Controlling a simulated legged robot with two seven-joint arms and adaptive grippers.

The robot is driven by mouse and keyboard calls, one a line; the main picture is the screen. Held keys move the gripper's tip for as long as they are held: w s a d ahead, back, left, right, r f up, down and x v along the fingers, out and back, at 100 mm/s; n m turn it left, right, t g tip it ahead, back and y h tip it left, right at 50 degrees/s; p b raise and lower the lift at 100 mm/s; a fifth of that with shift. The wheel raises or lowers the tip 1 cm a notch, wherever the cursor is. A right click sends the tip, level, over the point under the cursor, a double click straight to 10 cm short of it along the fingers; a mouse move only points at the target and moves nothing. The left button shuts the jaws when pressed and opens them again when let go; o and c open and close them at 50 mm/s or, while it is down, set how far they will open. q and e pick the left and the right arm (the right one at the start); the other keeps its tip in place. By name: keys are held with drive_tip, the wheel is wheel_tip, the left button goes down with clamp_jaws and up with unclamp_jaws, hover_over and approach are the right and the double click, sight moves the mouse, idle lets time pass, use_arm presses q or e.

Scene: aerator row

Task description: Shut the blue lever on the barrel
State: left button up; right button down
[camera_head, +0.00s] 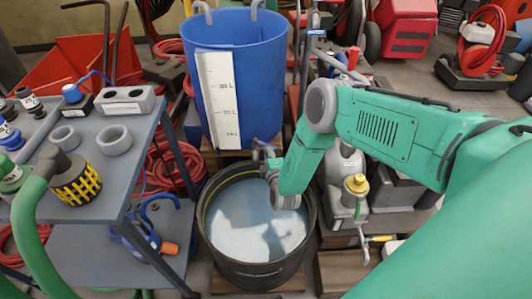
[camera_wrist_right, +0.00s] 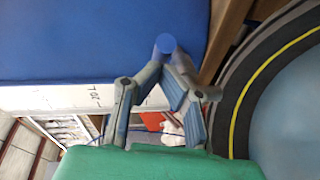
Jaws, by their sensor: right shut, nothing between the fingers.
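The blue barrel (camera_head: 262,60) stands at the back centre, with a white scale strip on its front. In the wrist view its blue wall (camera_wrist_right: 90,40) fills the upper left. A blue round-ended piece (camera_wrist_right: 165,44), which looks like the lever, shows right at the tips of my right gripper (camera_wrist_right: 163,68). I cannot tell whether they touch or how far the lever is turned. In the head view my right gripper (camera_head: 268,158) is at the barrel's lower front, largely hidden by my wrist. Its fingers are shut and empty. My left gripper is out of view.
A black tub (camera_head: 206,235) of pale water stands below the barrel. Grey canisters (camera_head: 345,180) stand to the right, close to my right arm.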

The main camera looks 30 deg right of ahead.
drive_tip(key=d+n+y, duration=0.1)
drive_tip(key=n+y, duration=0.1)
drive_tip(key=w+d+n+y+b, duration=0.1)
drive_tip(key=n+y, duration=0.1)
drive_tip(key=y, duration=0.1)
drive_tip(key=d+n+y+b, duration=0.1)
drive_tip(key=d+y, duration=0.1)
drive_tip(key=y, duration=0.1)
drive_tip(key=shift+w+d+n+t, duration=0.1)
drive_tip(key=shift+w+n+t, duration=0.1)
drive_tip(key=shift+n+t, duration=0.2)
idle(0.5)
